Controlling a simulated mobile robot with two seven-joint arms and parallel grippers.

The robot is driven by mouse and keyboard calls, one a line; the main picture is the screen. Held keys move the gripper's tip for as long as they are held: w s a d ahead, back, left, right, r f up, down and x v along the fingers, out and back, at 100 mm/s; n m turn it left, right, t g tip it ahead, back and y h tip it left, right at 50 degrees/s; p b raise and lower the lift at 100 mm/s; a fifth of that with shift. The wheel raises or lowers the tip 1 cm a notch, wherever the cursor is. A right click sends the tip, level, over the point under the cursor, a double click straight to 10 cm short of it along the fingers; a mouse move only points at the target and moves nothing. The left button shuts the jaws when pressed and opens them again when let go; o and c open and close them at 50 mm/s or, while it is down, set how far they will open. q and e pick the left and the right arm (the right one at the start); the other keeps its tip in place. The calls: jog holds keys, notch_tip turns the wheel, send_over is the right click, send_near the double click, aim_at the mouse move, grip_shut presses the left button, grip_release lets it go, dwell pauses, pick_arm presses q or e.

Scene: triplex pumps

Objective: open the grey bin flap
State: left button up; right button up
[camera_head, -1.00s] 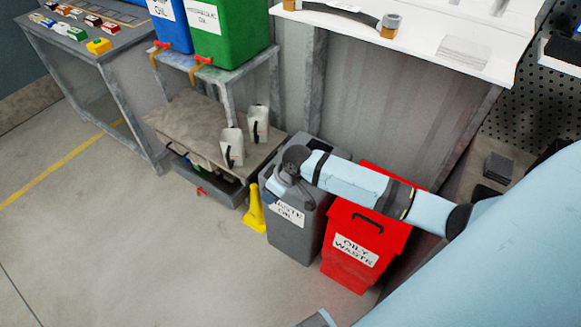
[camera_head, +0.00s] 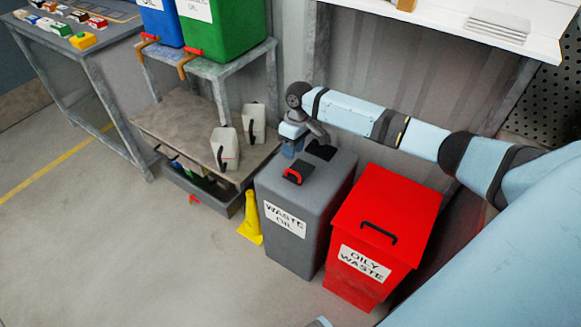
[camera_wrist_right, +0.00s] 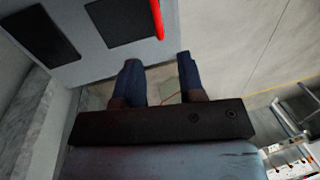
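The grey bin (camera_head: 308,232), labelled WASTE OIL, stands upright on the floor. Its top has two dark patches, and a red handle (camera_head: 293,174) edges the nearer one. I cannot tell whether a flap there is raised or flat. In the right wrist view the grey top (camera_wrist_right: 73,68) also shows both patches, with the red handle (camera_wrist_right: 157,18) at one edge. My right gripper (camera_head: 290,150) is over the far left side of the bin top, behind the handle. Its fingers (camera_wrist_right: 158,62) are apart with nothing between them. My left gripper is not in view.
A red OILY WASTE bin (camera_head: 386,222) stands close to the right of the grey bin. A yellow cone (camera_head: 250,220) stands at its left. A low bench (camera_head: 180,120) with two white jugs is behind left. The floor in front is clear.

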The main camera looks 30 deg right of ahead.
aim_at(299, 168)
jog(key=f, duration=0.4)
jog(key=a+f+b, duration=0.1)
jog(key=f, duration=0.1)
jog(key=shift+s+f, duration=0.15)
jog(key=shift+s, duration=0.05)
jog(key=shift+c, duration=0.2)
grip_shut()
